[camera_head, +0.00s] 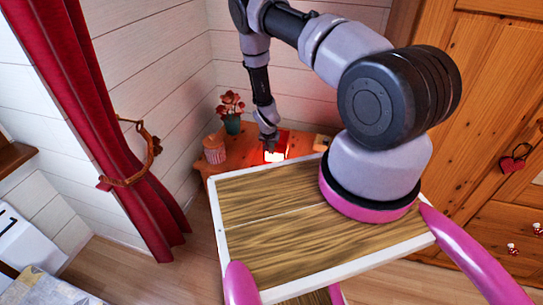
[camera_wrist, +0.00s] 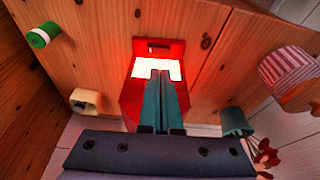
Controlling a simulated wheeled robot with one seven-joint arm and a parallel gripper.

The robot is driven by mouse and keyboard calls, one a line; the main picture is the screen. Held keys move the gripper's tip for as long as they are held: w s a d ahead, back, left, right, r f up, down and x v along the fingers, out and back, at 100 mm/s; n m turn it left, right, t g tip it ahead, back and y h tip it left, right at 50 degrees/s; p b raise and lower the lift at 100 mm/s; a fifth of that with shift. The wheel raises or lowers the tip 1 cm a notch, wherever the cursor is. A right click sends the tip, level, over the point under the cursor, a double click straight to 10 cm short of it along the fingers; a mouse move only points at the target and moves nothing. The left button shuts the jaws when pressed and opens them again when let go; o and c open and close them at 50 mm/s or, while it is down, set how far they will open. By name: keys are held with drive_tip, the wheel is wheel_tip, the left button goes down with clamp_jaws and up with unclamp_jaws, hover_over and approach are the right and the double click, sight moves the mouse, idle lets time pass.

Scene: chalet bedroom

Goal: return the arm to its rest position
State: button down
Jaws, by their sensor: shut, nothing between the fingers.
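My arm comes down from the top of the head view, and its end, my gripper (camera_head: 268,145), is at the small wooden table (camera_head: 235,150) in the corner. In the wrist view my gripper (camera_wrist: 160,75) shows as two teal fingers pressed together with nothing between them. They point at a red object with a bright white face (camera_wrist: 157,68) on the table. It also shows in the head view (camera_head: 275,155), just by the fingertips. I cannot tell whether the fingers touch it.
A striped pink-white cup (camera_head: 214,150) and a potted red flower (camera_head: 232,122) stand on the table's left side. A beige cup (camera_wrist: 85,101) and a green-white cylinder (camera_wrist: 43,35) are also near. A red curtain (camera_head: 100,120) hangs left; wooden doors (camera_head: 490,100) stand right.

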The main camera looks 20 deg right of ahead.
drive_tip(key=shift+s+a+r, duration=0.1)
drive_tip(key=shift+s+r, duration=0.05)
drive_tip(key=shift+r, duration=0.3)
drive_tip(key=w+a+r+t+y, duration=0.1)
drive_tip(key=w+r, duration=0.2)
drive_tip(key=r, duration=1.3)
drive_tip(key=w+a+r, duration=0.1)
drive_tip(key=w+r, duration=0.1)
drive_tip(key=r, duration=1.4)
drive_tip(key=s+r+y, duration=0.1)
drive_tip(key=s+r, duration=0.3)
drive_tip(key=r, duration=0.9)
drive_tip(key=s+r+t+y, duration=0.1)
drive_tip(key=s+r, duration=0.5)
drive_tip(key=r, duration=0.2)
drive_tip(key=s+r+t, duration=0.1)
drive_tip(key=s+r, duration=0.5)
drive_tip(key=r, duration=0.3)
drive_tip(key=s+r+n, duration=0.1)
drive_tip(key=s+r, duration=0.2)
drive_tip(key=s, duration=0.6)
drive_tip(key=s+r+t, duration=0.1)
drive_tip(key=s+r, duration=0.2)
drive_tip(key=s, duration=0.6)
drive_tip(key=shift+s+r+n+y, duration=0.3)
drive_tip(key=shift+s+n, duration=0.1)
drive_tip(key=shift+d, duration=0.1)
